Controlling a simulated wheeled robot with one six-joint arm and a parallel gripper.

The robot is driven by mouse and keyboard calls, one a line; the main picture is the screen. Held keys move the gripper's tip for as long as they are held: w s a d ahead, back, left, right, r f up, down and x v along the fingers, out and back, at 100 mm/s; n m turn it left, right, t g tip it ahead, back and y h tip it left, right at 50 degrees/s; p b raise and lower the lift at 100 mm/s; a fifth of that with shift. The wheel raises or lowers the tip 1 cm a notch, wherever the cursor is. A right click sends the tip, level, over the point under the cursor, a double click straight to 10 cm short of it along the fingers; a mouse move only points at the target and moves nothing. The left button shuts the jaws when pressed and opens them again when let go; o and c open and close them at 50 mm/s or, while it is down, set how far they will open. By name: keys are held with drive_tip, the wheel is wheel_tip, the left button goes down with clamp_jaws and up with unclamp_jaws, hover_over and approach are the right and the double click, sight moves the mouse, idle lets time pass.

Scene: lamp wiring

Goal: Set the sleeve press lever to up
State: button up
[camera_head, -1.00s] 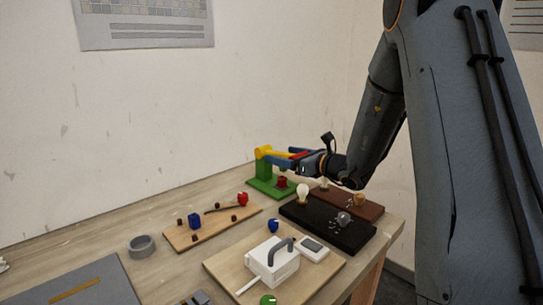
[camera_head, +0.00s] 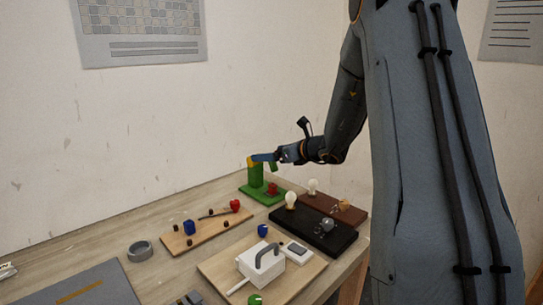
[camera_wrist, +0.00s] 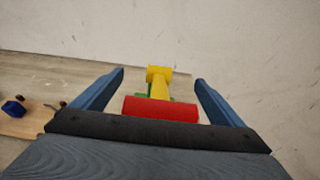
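The sleeve press has a green post (camera_head: 256,177) on a green base (camera_head: 262,197), with a yellow pivot (camera_head: 250,161) on top. In the wrist view, its yellow lever (camera_wrist: 159,84) runs toward me and ends in a red crossbar handle (camera_wrist: 160,109). My gripper (camera_wrist: 161,78) is open, one blue finger on each side of the handle, with small gaps. In the head view my gripper (camera_head: 264,157) is at the top of the press and hides most of the lever, so its exact angle is unclear.
A black board (camera_head: 312,235) and a brown board (camera_head: 351,213) with bulbs stand right of the press. A wooden board (camera_head: 178,241) with small blocks lies in front left. A white box (camera_head: 261,265) with a grey handle is nearer. The wall (camera_head: 255,60) is close behind.

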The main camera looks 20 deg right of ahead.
drive_tip(key=shift+s, duration=0.1)
drive_tip(key=b+v, duration=0.1)
drive_tip(key=v, duration=0.6)
drive_tip(key=shift+s, duration=0.3)
drive_tip(key=shift+d+r, duration=0.15)
drive_tip(key=shift+r, duration=0.1)
